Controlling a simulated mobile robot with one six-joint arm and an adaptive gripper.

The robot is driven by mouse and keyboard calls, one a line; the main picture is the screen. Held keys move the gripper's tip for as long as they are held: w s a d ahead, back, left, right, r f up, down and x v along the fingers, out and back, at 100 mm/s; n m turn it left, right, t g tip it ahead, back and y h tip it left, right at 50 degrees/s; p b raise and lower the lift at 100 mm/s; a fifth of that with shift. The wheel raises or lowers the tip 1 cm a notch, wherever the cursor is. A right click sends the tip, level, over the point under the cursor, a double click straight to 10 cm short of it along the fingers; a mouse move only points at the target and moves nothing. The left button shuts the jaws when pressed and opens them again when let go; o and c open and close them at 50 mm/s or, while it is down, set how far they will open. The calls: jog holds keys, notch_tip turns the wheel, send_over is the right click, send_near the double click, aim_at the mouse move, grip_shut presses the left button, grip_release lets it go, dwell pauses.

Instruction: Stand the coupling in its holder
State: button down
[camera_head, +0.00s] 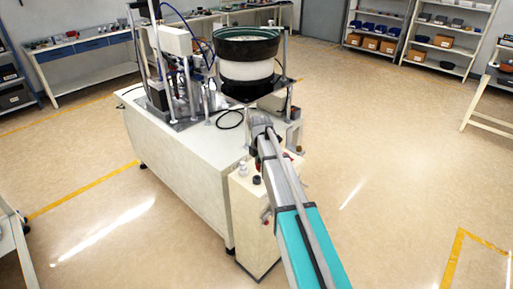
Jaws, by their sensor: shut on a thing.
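My arm reaches up from the lower right, and its grey end covers the space in front of the bowl feeder. My gripper's fingers are hidden behind my own arm, so I cannot see what is between them. I cannot make out the coupling or its holder for certain. On the cream cabinet (243,200) beside my arm stand a small white part (243,168) and a small dark round part (256,180); both are too small to identify.
The bowl feeder (248,48) stands on a white bench (185,150) with posts, cables and a white box unit (172,38). A low workbench (88,58) is at the back left. Shelves (440,40) line the back right.

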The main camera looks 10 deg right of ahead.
jog(key=w+r, duration=0.1)
jog(key=w+r+p, duration=0.1)
jog(key=shift+w+a+r, duration=0.2)
jog(key=shift+w+a, duration=0.1)
jog(key=shift+w, duration=0.1)
jog(key=shift+f, duration=0.25)
jog(key=shift+f+b, duration=3.3)
jog(key=shift+s+f+b, duration=0.1)
jog(key=shift+f+b, duration=1.3)
dwell(1.4)
jog(key=shift+c, duration=1.1)
grip_release()
jog(key=shift+o, duration=0.2)
jog(key=shift+o, duration=0.8)
